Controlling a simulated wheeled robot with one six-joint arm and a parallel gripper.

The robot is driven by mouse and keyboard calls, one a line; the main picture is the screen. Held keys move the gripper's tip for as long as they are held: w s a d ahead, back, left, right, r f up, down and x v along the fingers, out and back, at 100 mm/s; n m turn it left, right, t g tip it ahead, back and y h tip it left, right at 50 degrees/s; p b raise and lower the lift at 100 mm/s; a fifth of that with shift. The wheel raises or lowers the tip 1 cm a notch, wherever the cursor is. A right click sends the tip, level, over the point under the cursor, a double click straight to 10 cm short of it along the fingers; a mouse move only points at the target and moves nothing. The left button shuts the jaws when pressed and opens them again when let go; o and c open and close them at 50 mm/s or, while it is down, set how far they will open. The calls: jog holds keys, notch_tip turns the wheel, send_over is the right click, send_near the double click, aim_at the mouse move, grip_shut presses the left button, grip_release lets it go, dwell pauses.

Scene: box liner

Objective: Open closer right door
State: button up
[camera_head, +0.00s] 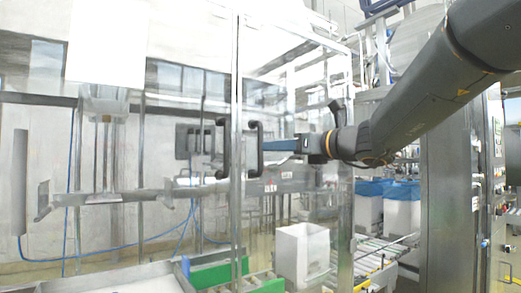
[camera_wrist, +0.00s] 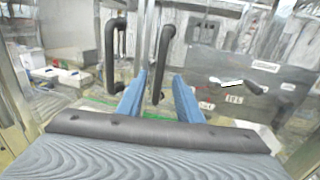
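The closer right door (camera_head: 272,205) is a clear panel in a thin metal frame and looks closed. Its black bar handle (camera_head: 255,149) stands upright near the door's left edge. A second black handle (camera_head: 222,147) is beside it on the left door. My gripper (camera_head: 266,146) points left, with its blue fingertips just right of the right handle. In the wrist view, my gripper (camera_wrist: 160,75) is open, and the right handle (camera_wrist: 158,80) appears between the two blue fingers. I see no clear contact. The left handle (camera_wrist: 111,52) is outside the fingers, to the left.
Behind the clear doors are a white box (camera_head: 302,254), a green-edged conveyor (camera_head: 215,274) and a horizontal metal machine arm (camera_head: 125,196). Blue-lined white boxes (camera_head: 402,213) stand farther right. A tall grey cabinet (camera_head: 450,200) stands at the right, below my arm.

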jog(key=p, duration=0.2)
send_over(261, 173)
jog(key=shift+w+f, duration=0.1)
jog(key=shift+w, duration=0.3)
grip_shut()
